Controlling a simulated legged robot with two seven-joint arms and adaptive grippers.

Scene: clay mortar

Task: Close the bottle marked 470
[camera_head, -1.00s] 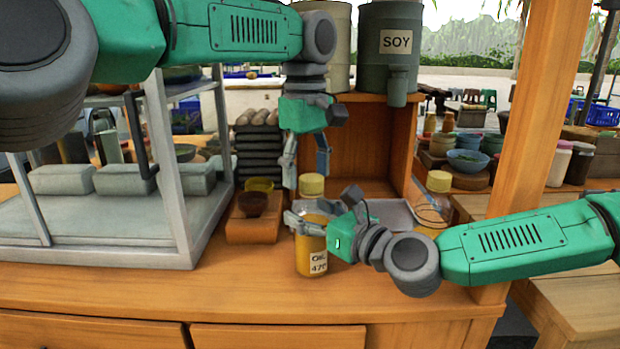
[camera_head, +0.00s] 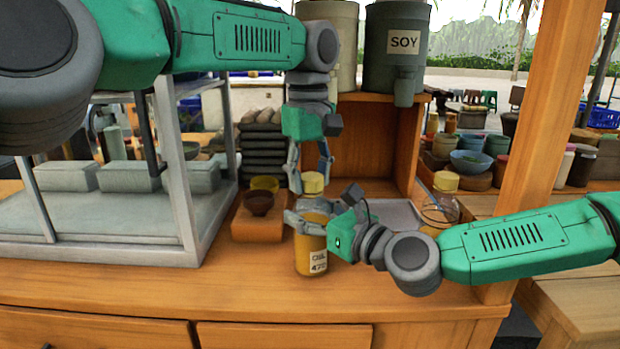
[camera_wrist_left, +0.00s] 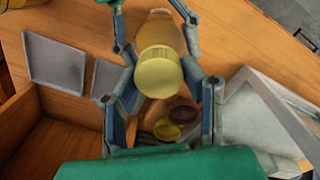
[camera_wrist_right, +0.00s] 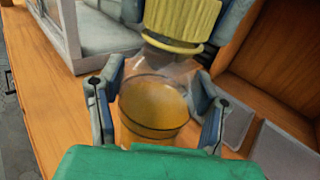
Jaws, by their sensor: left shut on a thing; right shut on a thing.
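The bottle marked OIL 470 (camera_head: 311,258) stands upright on the wooden counter, amber inside with a clear upper part. My right gripper (camera_head: 305,215) is shut around its body. The bottle also shows in the right wrist view (camera_wrist_right: 153,105). A ribbed yellow cap (camera_head: 313,184) sits at the top of the bottle, over the neck; I cannot tell whether it is fully seated. My left gripper (camera_head: 311,180) points down from above, shut on the cap. The cap also shows between the fingers in the left wrist view (camera_wrist_left: 159,72).
A second yellow-capped bottle (camera_head: 443,214) stands at the right, behind my right arm. A dark bowl (camera_head: 259,203) and a yellow bowl (camera_head: 265,184) rest on a wooden block at the left. A glass case (camera_head: 180,200) stands further left. The front counter is clear.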

